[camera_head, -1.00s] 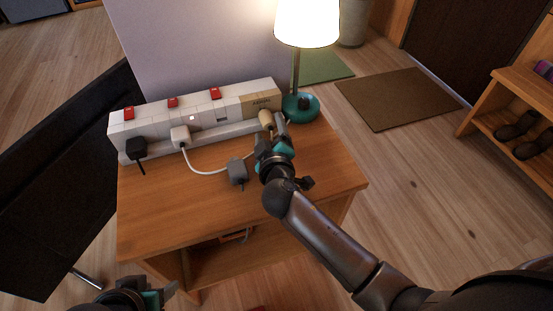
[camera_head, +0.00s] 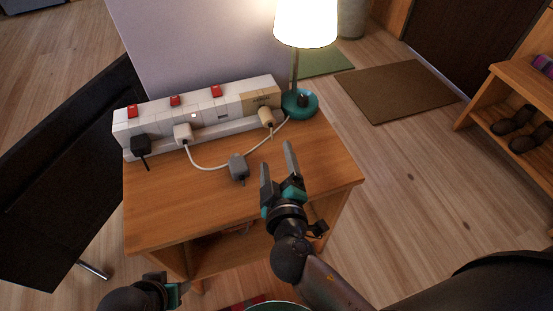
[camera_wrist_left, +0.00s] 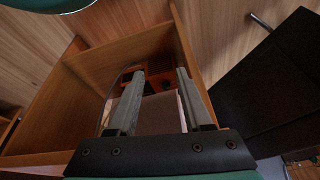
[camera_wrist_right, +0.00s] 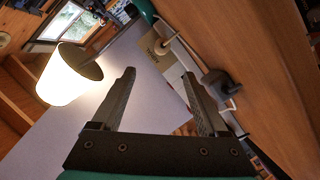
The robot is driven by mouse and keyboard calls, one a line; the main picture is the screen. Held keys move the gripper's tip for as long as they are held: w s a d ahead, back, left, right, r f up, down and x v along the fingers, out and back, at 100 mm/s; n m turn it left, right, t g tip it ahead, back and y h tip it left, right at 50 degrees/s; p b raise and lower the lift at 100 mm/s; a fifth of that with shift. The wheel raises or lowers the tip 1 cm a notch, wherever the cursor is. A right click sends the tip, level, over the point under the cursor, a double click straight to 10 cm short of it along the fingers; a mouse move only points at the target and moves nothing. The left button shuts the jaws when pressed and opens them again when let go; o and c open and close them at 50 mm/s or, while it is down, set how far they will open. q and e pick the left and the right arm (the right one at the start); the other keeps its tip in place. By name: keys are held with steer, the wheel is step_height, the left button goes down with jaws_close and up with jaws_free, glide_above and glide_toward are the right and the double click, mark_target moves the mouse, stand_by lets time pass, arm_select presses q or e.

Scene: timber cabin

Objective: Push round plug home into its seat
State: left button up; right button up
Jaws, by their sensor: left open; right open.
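The round plug (camera_head: 266,117), beige, is at the right end of a long white power strip (camera_head: 222,128), by its tan section. It also shows in the right wrist view (camera_wrist_right: 168,43); how deep it sits in its seat I cannot tell. My right gripper (camera_head: 277,154) is open and empty, over the table just in front of the round plug and apart from it. Its two fingers also show in the right wrist view (camera_wrist_right: 159,74). My left gripper (camera_head: 168,287) is low at the table's front left; the left wrist view shows it open and empty (camera_wrist_left: 158,75).
A black plug (camera_head: 140,145) and a white plug (camera_head: 183,133) sit in the strip. A grey block-shaped plug (camera_head: 238,168) lies on the wooden table (camera_head: 175,210) near a white cord. A lit lamp with a teal base (camera_head: 300,104) stands behind right. The table's front left is clear.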

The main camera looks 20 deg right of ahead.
mark_target(269, 124)
steer(key=shift+c, duration=0.4)
